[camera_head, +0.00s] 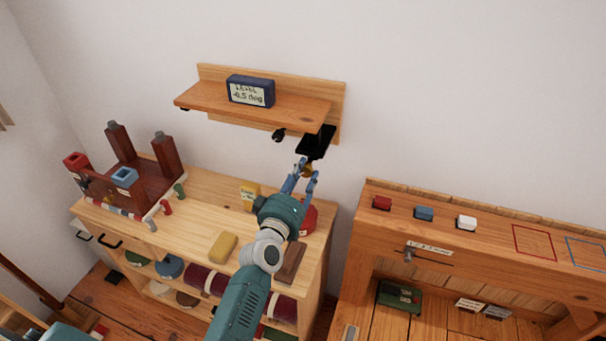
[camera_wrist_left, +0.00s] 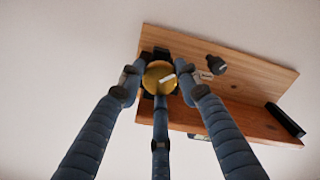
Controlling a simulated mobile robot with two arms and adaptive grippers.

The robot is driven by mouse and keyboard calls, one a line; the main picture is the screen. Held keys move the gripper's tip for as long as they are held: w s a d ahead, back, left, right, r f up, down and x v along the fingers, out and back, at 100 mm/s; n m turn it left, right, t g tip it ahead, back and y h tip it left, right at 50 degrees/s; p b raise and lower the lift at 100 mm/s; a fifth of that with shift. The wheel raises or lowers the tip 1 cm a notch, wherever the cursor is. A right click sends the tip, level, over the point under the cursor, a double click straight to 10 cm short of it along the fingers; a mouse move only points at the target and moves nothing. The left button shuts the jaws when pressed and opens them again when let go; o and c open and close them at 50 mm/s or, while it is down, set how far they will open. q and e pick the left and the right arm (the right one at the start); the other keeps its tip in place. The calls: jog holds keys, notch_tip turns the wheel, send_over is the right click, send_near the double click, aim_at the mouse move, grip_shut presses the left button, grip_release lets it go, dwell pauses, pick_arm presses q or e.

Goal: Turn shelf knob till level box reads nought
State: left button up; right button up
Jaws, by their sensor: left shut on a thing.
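The wooden shelf (camera_head: 255,106) is fixed to the wall, and its underside shows in the wrist view (camera_wrist_left: 240,117). The dark blue level box (camera_head: 250,91) stands on it; its small display seems to read -0.5 deg. The round brass shelf knob (camera_wrist_left: 159,78), with a white mark on its face, sits at a black bracket under the shelf's right end. My left gripper (camera_head: 307,172) reaches up from below, its blue fingers shut around the knob. In the head view the fingers partly hide the knob. My right gripper is not in view.
A second black knob (camera_head: 279,135) is under the shelf, left of the gripper. A low cabinet (camera_head: 213,188) below carries a dark red wooden stand (camera_head: 130,180), a yellow block (camera_head: 223,247) and other items. A wooden desk (camera_head: 490,235) with coloured blocks is at right.

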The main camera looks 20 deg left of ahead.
pick_arm(q)
jog(key=n, duration=0.4)
jog(key=shift+s+d+f+n, duration=0.1)
jog(key=shift+d+f+n, duration=0.05)
jog(key=shift+f+n, duration=0.2)
jog(key=shift+n, duration=1.85)
jog(key=o, duration=1)
jog(key=shift+o, duration=0.8)
jog(key=shift+r, duration=0.2)
jog(key=s, duration=1.2)
